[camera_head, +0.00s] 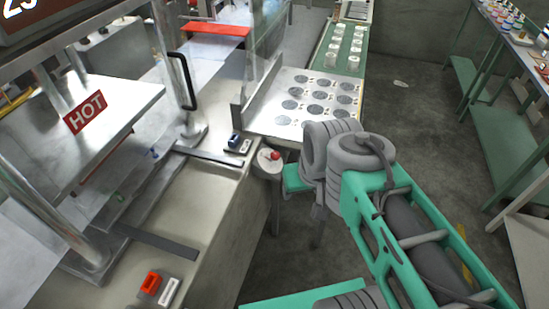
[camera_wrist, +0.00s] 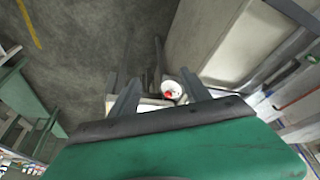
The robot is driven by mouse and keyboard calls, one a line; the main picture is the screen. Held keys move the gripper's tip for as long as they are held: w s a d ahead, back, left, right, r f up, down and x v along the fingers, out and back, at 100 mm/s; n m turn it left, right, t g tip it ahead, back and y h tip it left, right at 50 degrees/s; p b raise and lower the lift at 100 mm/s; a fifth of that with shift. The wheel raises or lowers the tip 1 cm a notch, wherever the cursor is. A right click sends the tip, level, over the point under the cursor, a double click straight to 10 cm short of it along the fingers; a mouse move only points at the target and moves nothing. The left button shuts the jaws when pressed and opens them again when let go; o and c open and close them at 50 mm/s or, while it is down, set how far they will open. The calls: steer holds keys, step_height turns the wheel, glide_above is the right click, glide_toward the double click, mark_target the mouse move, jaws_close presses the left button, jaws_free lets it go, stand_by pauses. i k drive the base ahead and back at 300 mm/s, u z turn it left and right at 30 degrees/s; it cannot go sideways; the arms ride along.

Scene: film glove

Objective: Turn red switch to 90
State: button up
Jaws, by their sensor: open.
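A red switch (camera_head: 150,283) sits on the front edge of the machine's grey ledge, at the bottom left of the head view, beside a white block (camera_head: 169,292). I cannot read its angle. My gripper (camera_wrist: 158,88) is open and empty in the wrist view, with its two fingers apart. In the head view its fingers are hidden behind my arm, to the right of the ledge and well away from the red switch. The red switch is not clear in the wrist view.
A round post with a red button (camera_head: 275,155) stands off the ledge; the button (camera_wrist: 169,94) shows beyond my fingers. A HOT-labelled plate (camera_head: 75,100) and door handle (camera_head: 184,80) stand left.

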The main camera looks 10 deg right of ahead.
mark_target(276, 156)
steer(key=z, duration=0.05)
steer(key=k, duration=0.45)
steer(key=z, duration=0.45)
steer(key=i, duration=1)
steer(key=u, duration=0.75)
